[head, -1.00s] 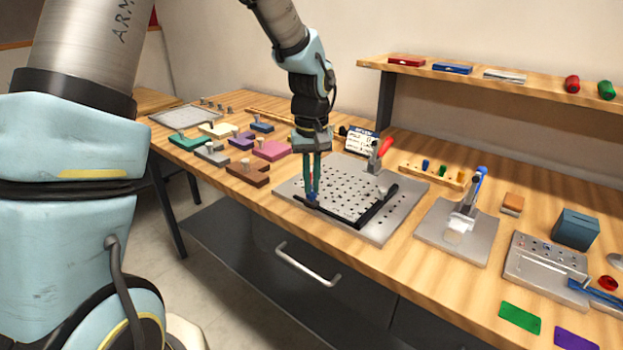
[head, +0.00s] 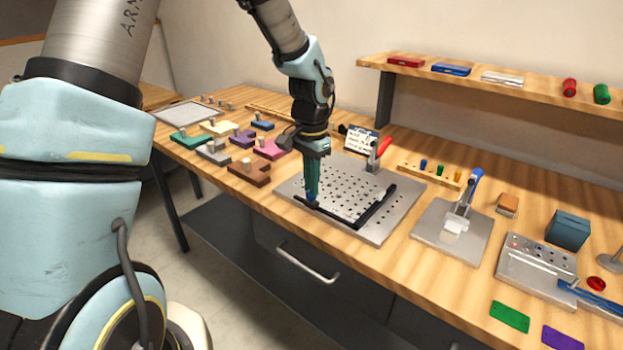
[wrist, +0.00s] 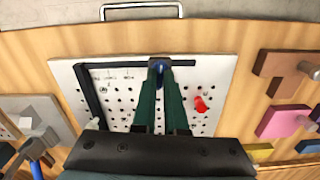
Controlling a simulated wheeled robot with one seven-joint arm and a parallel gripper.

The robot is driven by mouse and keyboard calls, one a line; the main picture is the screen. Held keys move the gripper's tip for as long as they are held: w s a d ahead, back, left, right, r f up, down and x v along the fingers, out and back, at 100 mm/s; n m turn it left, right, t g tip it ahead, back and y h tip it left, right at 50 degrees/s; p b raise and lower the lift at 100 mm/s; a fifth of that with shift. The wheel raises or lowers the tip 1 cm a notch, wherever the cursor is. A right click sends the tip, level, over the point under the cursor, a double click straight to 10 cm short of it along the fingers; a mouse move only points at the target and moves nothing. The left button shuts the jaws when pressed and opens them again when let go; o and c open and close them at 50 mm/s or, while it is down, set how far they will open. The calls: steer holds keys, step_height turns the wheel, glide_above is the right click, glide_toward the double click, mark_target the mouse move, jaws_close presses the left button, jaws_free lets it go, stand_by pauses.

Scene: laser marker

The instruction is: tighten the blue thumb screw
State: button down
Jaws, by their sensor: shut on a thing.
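The blue thumb screw (wrist: 158,66) sits on the black bar (wrist: 114,64) of the perforated plate, close to the plate's front edge. In the head view only a small bit of blue (head: 313,203) shows at the fingertips. My gripper (head: 312,196) points down at the plate's front left corner, and its green fingers are shut on the screw. In the wrist view the gripper (wrist: 159,72) has a fingertip at each side of the screw. The fingers hide part of the screw. The perforated plate (head: 380,232) lies flat on the bench.
A red-handled clamp (head: 378,152) stands at the plate's back edge. Several coloured blocks with knobs, such as the brown one (head: 249,172), lie to the left. A second clamp fixture with a blue handle (head: 476,176) is to the right. A shelf (head: 480,81) runs along the back.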

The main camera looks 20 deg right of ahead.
steer(key=shift+m+p, duration=0.8)
steer(key=shift+m, duration=1.4)
steer(key=c, duration=1)
jaws_free()
steer(key=shift+o, duration=0.2)
step_height(320, 180, up, 11)
steer(key=b, duration=0.2)
steer(key=shift+f, duration=0.1)
